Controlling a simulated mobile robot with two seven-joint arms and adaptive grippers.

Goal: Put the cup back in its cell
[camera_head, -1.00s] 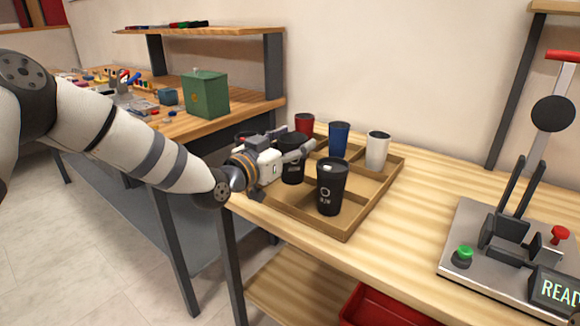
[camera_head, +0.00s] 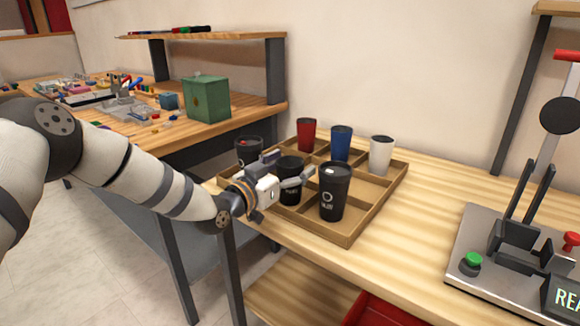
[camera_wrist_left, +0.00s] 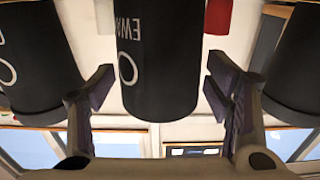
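A black lidded cup (camera_head: 290,186) stands in the front middle of the wooden divided tray (camera_head: 343,240). My left gripper (camera_head: 293,164) is open at this cup, one finger to each side. In the left wrist view, the black cup (camera_wrist_left: 160,60) with white lettering appears between the spread fingers, with gaps at both sides. Another black cup (camera_head: 334,195) stands to its right, and a third black cup (camera_head: 247,152) stands at the tray's left end. The cup bases are partly hidden by the tray walls and my gripper. My right gripper is out of view.
Red (camera_head: 306,134), blue (camera_head: 341,143) and white (camera_head: 381,155) cups fill the tray's back row. Black cups stand close on both sides of my gripper. An empty cell (camera_head: 367,189) shows at right. A lever press (camera_head: 510,240) stands farther right on the table (camera_head: 415,235).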

